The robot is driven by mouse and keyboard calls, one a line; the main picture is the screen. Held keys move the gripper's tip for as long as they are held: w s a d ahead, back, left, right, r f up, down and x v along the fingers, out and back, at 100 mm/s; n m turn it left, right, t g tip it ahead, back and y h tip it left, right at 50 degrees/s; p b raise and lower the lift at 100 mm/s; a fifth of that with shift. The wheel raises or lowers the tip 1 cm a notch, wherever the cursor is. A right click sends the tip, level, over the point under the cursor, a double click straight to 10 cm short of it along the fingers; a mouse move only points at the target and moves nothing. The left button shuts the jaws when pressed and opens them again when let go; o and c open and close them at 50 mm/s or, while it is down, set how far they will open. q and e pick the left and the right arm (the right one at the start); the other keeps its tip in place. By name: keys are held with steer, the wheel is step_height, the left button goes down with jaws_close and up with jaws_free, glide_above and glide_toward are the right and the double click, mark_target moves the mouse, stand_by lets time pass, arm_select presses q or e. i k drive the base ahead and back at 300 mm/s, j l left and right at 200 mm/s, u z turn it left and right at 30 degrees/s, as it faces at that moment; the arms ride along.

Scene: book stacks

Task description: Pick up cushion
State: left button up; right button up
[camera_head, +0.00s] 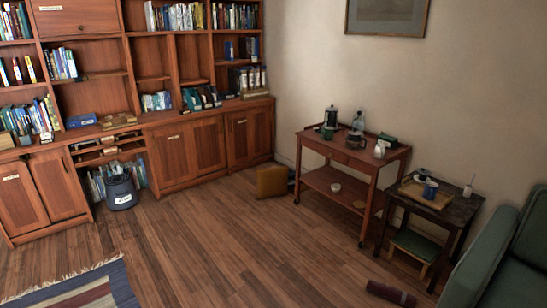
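In the head view a mustard-yellow cushion (271,181) stands on the wooden floor near the wall, between the bookcase and the wooden trolley. It looks roughly square and leans a little. A dark object sits partly hidden behind its right side. Neither of my grippers shows in this view, and nothing is seen touching the cushion.
A wooden trolley (343,155) holds a coffee press and mugs. A dark side table (462,212) carries a tray. A green sofa (500,262) is at right, a dark red roll (391,293) lies before it. A dark bin (121,193) stands left. The middle floor is clear.

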mark_target(271, 182)
steer(key=i, duration=2.65)
steer(key=i+l, duration=0.1)
steer(key=i, duration=2.6)
steer(key=j+u, duration=0.05)
steer(key=j, duration=0.05)
